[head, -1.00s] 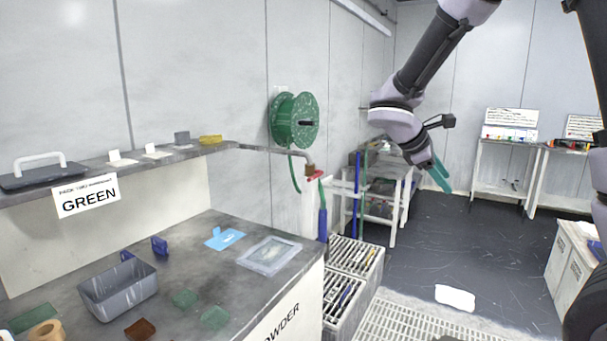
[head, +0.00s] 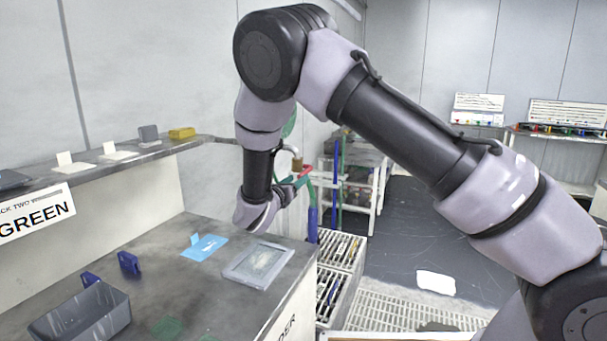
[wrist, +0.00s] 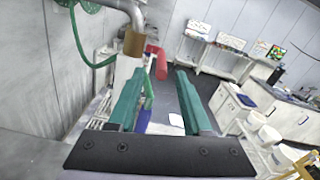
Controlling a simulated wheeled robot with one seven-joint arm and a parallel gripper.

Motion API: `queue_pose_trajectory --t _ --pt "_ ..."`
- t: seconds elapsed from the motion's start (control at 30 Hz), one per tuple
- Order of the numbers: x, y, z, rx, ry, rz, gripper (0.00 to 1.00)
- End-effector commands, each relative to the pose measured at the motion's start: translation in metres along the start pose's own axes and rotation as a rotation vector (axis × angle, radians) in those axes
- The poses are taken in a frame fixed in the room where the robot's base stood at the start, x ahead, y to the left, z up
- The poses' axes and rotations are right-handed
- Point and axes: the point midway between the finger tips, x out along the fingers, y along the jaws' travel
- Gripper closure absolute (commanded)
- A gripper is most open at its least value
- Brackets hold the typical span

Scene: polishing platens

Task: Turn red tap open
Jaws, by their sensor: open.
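The red tap handle (head: 305,172) sits at the end of a grey pipe beyond the bench's far corner. In the wrist view the red handle (wrist: 157,62) stands out to the right of a brass fitting (wrist: 134,44) under the curved pipe (wrist: 122,8). My gripper (wrist: 158,90) has its two green fingers apart with nothing held between them. The handle shows ahead of the fingertips, near the gap between them; I cannot tell whether they touch. In the head view my gripper (head: 296,182) is close to the tap and partly hidden by my wrist.
A shelf (head: 150,152) runs along the wall. Slatted racks (head: 338,250) stand beside the bench. A green hose (wrist: 95,60) hangs left of the tap.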

Motion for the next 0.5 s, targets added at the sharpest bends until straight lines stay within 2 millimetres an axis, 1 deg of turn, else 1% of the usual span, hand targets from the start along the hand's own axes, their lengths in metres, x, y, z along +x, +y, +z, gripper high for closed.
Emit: queue_pose_trajectory --t 0.03,0.1,0.23,0.33,0.5 --pt "0.012 -0.002 0.0 0.001 0.001 -0.005 0.5" --pt "0.025 -0.001 0.0 0.001 0.001 -0.003 0.5" --pt "0.047 -0.002 0.0 0.003 0.002 -0.004 0.5" --pt "0.059 -0.001 0.0 0.003 0.002 -0.002 0.5" --pt "0.069 -0.001 -0.001 0.002 0.002 -0.001 0.5"
